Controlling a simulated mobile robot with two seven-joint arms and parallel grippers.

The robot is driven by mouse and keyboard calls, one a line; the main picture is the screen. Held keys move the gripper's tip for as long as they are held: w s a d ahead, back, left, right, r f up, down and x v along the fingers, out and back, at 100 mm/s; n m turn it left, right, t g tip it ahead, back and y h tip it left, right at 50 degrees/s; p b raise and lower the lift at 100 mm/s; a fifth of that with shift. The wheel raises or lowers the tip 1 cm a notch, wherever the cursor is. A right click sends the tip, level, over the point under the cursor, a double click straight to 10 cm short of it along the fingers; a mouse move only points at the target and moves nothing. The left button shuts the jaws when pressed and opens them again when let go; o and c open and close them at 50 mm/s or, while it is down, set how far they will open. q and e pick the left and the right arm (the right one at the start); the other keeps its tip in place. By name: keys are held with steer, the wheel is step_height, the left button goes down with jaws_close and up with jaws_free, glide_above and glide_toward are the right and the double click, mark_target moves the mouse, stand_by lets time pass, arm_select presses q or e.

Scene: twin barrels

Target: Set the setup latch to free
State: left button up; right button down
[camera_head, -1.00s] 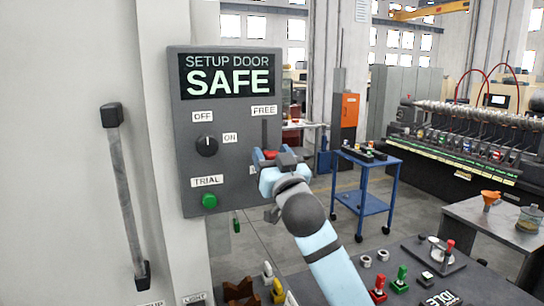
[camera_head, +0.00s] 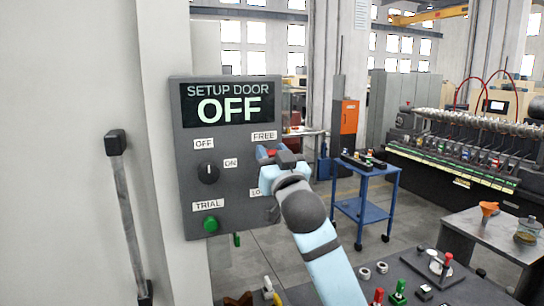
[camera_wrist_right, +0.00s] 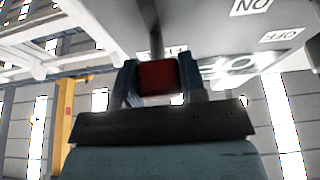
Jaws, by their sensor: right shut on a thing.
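The grey setup door panel (camera_head: 240,215) is on the left in the head view, its display (camera_head: 228,104) reading "OFF". The red latch knob (camera_head: 271,153) is just below the "FREE" label (camera_head: 263,135). My right gripper (camera_head: 273,155) is shut on this knob and hides most of it and the slot. In the wrist view the red knob (camera_wrist_right: 157,77) sits between the two fingers of the right gripper (camera_wrist_right: 160,72). A partly covered label starting "LO" (camera_head: 256,193) is lower on the panel. My left gripper is not in view.
The panel also has a black rotary knob (camera_head: 208,172) between "OFF" and "ON" labels, and a green "TRIAL" button (camera_head: 211,224). A long door handle (camera_head: 127,215) is at left. A blue cart (camera_head: 364,207) stands behind my right arm.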

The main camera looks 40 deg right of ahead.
steer(key=c, duration=0.7)
jaws_free()
steer(key=shift+r, duration=0.25)
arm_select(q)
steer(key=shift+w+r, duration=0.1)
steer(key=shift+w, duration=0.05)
arm_select(e)
steer(key=shift+f, duration=0.1)
steer(key=shift+s+f, duration=0.15)
steer(key=shift+s, duration=0.05)
arm_select(q)
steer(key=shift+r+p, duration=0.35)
steer(key=shift+p, duration=0.6)
arm_select(e)
steer(key=shift+v, duration=6.6)
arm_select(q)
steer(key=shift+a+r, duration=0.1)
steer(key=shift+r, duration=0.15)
arm_select(e)
steer(key=shift+a+f, duration=0.1)
steer(key=shift+a, duration=0.05)
